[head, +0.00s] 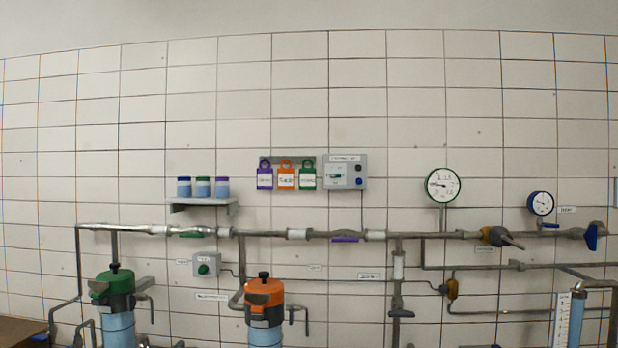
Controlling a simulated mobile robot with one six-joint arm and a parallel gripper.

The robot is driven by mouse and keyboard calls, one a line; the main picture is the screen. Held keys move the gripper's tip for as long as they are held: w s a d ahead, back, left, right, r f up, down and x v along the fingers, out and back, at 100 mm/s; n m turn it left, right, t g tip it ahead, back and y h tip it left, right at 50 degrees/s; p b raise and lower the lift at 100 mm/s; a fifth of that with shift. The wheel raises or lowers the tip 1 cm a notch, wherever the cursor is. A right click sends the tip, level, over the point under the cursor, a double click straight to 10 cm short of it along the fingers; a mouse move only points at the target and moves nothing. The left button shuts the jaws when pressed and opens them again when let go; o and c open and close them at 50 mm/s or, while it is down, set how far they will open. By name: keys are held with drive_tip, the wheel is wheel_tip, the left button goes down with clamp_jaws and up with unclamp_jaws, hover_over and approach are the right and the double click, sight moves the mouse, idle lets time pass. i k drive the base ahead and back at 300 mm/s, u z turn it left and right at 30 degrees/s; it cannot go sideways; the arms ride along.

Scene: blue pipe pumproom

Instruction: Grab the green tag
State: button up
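The green tag (308,177) hangs on a grey wall rack (288,159), at the right end of a row of three tags. It has a ring at its top and a white label on its face. The orange tag (286,178) hangs just left of it, and the purple tag (265,178) is at the left end. My gripper is not in view.
A grey control box (345,172) is mounted close to the right of the green tag. A shelf (203,201) with three jars is to the left. Pipes (320,235) run along the wall below. An orange-topped canister (264,300) and a green-topped canister (115,295) stand lower.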

sight(308, 176)
drive_tip(key=k, duration=0.4)
drive_tip(key=z, duration=0.65)
drive_tip(key=i, duration=1.7)
drive_tip(key=u, duration=0.75)
